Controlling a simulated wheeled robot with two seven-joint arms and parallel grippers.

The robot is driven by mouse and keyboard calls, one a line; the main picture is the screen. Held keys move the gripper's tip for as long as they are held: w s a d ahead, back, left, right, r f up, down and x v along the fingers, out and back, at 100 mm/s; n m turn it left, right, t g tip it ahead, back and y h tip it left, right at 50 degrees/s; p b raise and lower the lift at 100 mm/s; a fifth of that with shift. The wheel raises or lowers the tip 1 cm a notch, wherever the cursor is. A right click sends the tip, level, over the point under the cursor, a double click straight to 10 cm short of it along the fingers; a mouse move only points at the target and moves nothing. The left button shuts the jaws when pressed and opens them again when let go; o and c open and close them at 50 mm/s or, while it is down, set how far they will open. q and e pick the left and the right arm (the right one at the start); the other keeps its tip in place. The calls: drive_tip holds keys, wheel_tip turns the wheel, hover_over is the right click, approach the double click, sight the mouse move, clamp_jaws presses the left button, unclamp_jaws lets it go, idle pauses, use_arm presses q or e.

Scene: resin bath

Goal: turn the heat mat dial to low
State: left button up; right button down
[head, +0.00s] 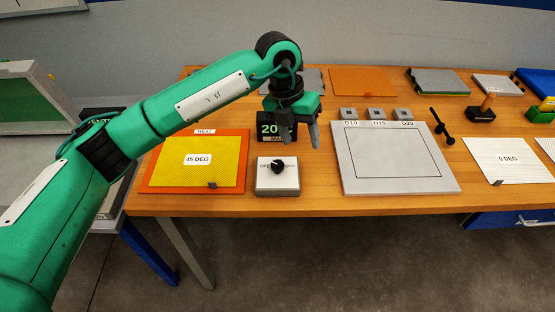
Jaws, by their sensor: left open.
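The heat mat is an orange pad (243,150) with a yellow textured sheet (180,173) labelled 45 DEG on it, at the table's left. A small tag reading HEAT stands at its back edge. To its right is a light control box with a black dial (277,166); lettering beside the knob is partly hidden and too small to read fully. My left gripper (294,138) is open and empty, pointing down above and behind the dial box, apart from it. It partly covers a black display (268,131) showing 20. My right gripper is not in view.
A grey framed plate (354,181) lies right of the dial box, with small blocks marked D10, D15 and D20 behind it. A white 0 DEG sheet (500,172) and a black tool (442,127) lie further right. Bare wood (318,187) shows between box and plate.

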sight(278, 164)
use_arm(q)
drive_tip(key=w+a+r+n+t+y, duration=0.1)
drive_tip(key=w+a+r+y, duration=0.15)
drive_tip(key=a, duration=0.25)
drive_tip(key=shift+y, duration=0.25)
drive_tip(key=f+p, duration=0.1)
drive_tip(key=f, duration=0.3)
drive_tip(key=f+p, duration=0.1)
drive_tip(key=f, duration=0.3)
drive_tip(key=f+p, duration=0.1)
drive_tip(key=f, duration=0.4)
drive_tip(key=shift+w+d+p, duration=0.1)
drive_tip(key=shift+w+p, duration=0.2)
drive_tip(key=shift+f, duration=0.7)
